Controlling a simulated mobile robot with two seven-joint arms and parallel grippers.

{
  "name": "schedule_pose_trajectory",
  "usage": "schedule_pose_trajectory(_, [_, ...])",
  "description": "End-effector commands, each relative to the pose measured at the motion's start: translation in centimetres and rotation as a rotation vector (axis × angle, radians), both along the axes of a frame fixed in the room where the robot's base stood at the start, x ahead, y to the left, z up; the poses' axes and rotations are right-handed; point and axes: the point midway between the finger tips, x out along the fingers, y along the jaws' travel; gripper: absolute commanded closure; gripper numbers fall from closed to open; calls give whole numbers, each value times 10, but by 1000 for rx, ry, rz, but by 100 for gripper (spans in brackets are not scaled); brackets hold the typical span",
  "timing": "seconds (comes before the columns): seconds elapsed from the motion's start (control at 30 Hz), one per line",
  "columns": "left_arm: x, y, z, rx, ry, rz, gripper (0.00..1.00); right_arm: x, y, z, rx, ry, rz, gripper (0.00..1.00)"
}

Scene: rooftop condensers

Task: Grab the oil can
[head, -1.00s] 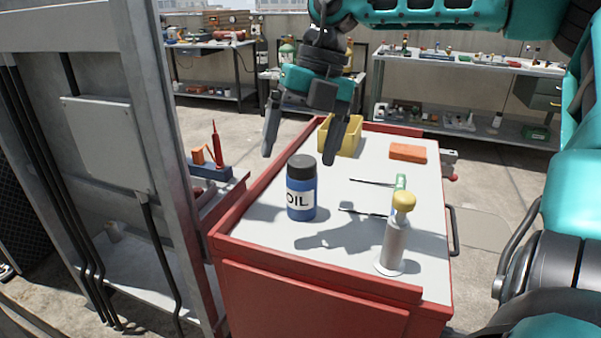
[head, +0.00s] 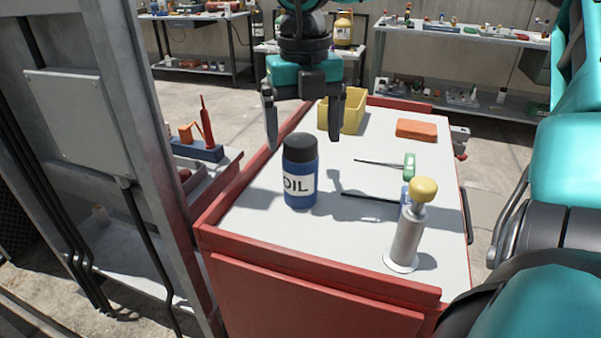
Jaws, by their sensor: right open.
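The oil can (head: 300,184) is a blue cylinder with a black cap and a white label reading OIL. It stands upright on the white top of the red tool cart (head: 262,223), left of centre. My right gripper (head: 304,138) points down with its two fingers spread. In the picture its fingertips lie at the height of the can's cap, one to each side of it. The gripper looks empty, and I cannot tell whether it is above the can or behind it. My left gripper is not in view.
A silver cylinder with a yellow knob (head: 408,228) stands at the cart's front right. Two screwdrivers (head: 409,166) lie behind it. A yellow bin (head: 346,110) and an orange block (head: 416,129) are at the back. A grey metal cabinet (head: 85,120) rises close on the left.

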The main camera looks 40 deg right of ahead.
Motion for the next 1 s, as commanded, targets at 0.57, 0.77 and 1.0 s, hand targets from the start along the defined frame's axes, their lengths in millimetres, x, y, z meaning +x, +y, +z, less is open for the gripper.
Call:
schedule_pose_trajectory(0.57, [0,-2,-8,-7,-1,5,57,5,3,-53,1,-2,0,8])
schedule_pose_trajectory(0.77, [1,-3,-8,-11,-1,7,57,4,3,-52,1,-2,0,17])
schedule_pose_trajectory(1.0, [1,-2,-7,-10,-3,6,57,4,3,-52,0,-1,0,40])
